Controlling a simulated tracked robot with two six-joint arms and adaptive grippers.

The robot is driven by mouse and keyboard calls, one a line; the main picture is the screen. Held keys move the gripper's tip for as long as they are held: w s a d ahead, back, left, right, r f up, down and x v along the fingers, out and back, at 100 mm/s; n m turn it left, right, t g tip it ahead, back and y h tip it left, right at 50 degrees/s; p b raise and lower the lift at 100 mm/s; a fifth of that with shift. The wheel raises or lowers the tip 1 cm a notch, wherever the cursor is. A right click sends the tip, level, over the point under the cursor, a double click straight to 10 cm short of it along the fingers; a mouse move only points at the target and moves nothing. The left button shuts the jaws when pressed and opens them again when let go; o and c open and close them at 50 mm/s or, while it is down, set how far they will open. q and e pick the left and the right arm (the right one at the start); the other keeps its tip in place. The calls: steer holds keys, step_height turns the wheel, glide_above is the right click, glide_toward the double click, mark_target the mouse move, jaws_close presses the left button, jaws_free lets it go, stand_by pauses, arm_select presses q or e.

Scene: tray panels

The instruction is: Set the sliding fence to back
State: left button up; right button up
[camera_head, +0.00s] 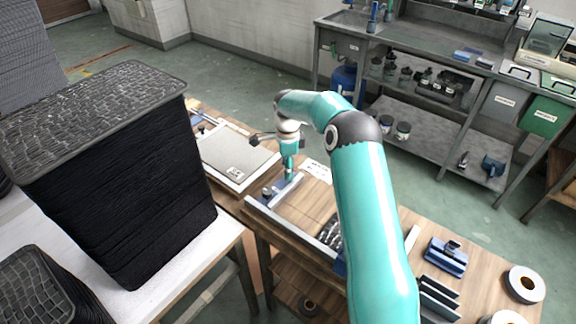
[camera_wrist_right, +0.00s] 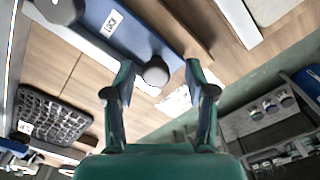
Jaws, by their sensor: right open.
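My right gripper (camera_head: 290,176) is open and points down at a blue-and-grey bar (camera_head: 284,190) at the far left corner of the bench fixture. In the right wrist view my right gripper (camera_wrist_right: 157,80) has its two fingers apart, with a round dark knob (camera_wrist_right: 155,71) showing between the tips; I cannot tell whether they touch it. The knob is by a blue panel (camera_wrist_right: 118,18) with a white label that seems to read "LOCK". The blue bar appears to be the sliding fence. My left gripper is not in view.
A pale flat tray panel (camera_head: 235,155) lies left of the fixture. A tall stack of black trays (camera_head: 120,190) stands on a white table at left. Blue blocks (camera_head: 446,256) and tape rolls (camera_head: 524,284) lie at right. A grey metal workbench (camera_head: 420,50) stands behind.

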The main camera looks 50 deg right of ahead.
step_height(320, 180, up, 12)
stand_by(0.5)
steer(key=shift+f, duration=0.1)
